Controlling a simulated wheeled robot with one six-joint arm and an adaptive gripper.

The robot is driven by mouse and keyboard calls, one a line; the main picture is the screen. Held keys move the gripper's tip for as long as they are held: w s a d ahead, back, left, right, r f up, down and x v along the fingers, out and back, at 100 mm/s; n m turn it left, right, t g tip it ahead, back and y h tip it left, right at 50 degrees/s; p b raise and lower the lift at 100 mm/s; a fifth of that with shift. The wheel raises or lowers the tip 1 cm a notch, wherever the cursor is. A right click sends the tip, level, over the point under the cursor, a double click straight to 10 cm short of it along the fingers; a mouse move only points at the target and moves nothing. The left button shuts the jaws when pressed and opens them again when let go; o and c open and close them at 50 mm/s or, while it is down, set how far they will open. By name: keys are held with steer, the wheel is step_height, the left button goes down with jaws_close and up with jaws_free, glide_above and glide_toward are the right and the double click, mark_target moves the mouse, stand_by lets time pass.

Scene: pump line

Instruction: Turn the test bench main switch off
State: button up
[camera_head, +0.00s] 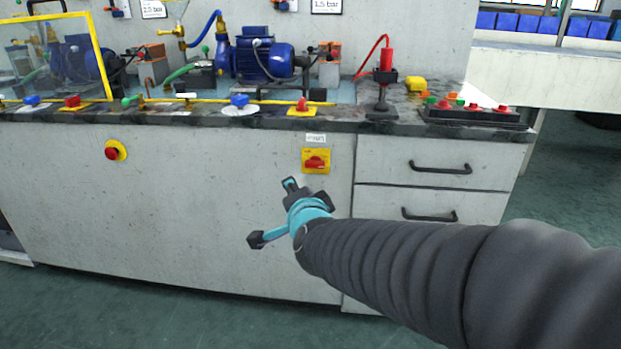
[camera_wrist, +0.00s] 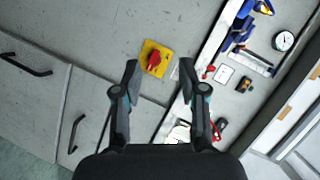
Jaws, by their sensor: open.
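The main switch (camera_head: 316,161) is a red rotary knob on a yellow square plate, on the grey front panel of the bench, below a small white label (camera_head: 316,138). The wrist view shows the switch (camera_wrist: 154,60) ahead of my gripper, a little left of the middle between the fingers. My gripper (camera_head: 306,188) is in front of the panel, just below the switch in the head view. In the wrist view its two fingers (camera_wrist: 159,72) are spread apart with nothing between them. The gripper looks apart from the knob.
A red emergency button (camera_head: 116,151) on yellow sits left on the panel. Drawers with black handles (camera_head: 440,168) are to the right. The bench top holds pumps (camera_head: 262,60), a red tool in a stand (camera_head: 386,65) and a button box (camera_head: 478,116). The panel around the switch is clear.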

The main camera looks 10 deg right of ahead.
mark_target(314, 167)
steer(key=w+d+f+m+h, duration=0.1)
steer(key=w+d+m+h, duration=0.1)
steer(key=w, duration=0.3)
steer(key=w+d+f+m+t+h+b, duration=0.1)
steer(key=w+d+m+h, duration=0.1)
steer(key=w, duration=0.4)
steer(key=w+d+f+m+t+h+b, duration=0.1)
steer(key=w+d+m+h, duration=0.1)
steer(key=w+d+m, duration=0.1)
steer(key=shift+w+d+f+m, duration=0.15)
steer(key=shift+w+m, duration=0.65)
steer(key=shift+w, duration=0.6)
jaws_close()
